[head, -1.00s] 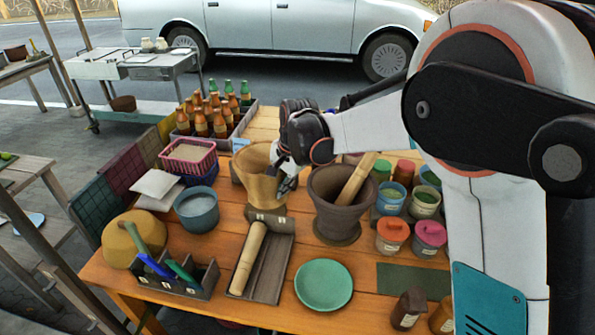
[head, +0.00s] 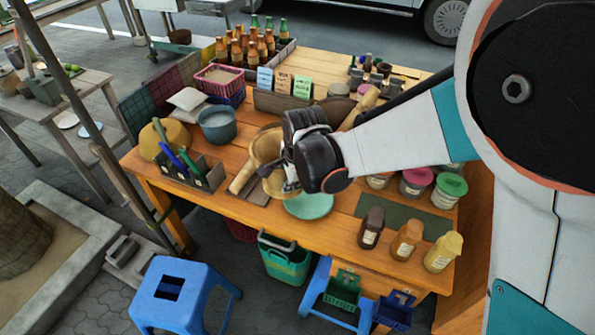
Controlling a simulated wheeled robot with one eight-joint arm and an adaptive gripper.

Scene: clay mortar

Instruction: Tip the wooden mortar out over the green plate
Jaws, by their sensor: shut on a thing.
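The tan wooden mortar (head: 266,147) is in my gripper (head: 287,178), which is shut on it at its right side. The mortar is held up above the wooden table, its mouth partly in view; how far it tilts is hard to tell. The green plate (head: 312,207) lies flat on the table, just right of and below the mortar in the picture. Its upper part is hidden by my gripper. I see nothing on its visible part. What the mortar holds cannot be made out.
A wooden pestle (head: 241,179) lies left of the mortar. A blue-grey bowl (head: 217,125) and a holder with coloured handles (head: 196,175) are further left. Three bottles (head: 406,240) stand right of the plate. My arm hides most of the dark clay mortar; its pestle (head: 362,103) sticks out.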

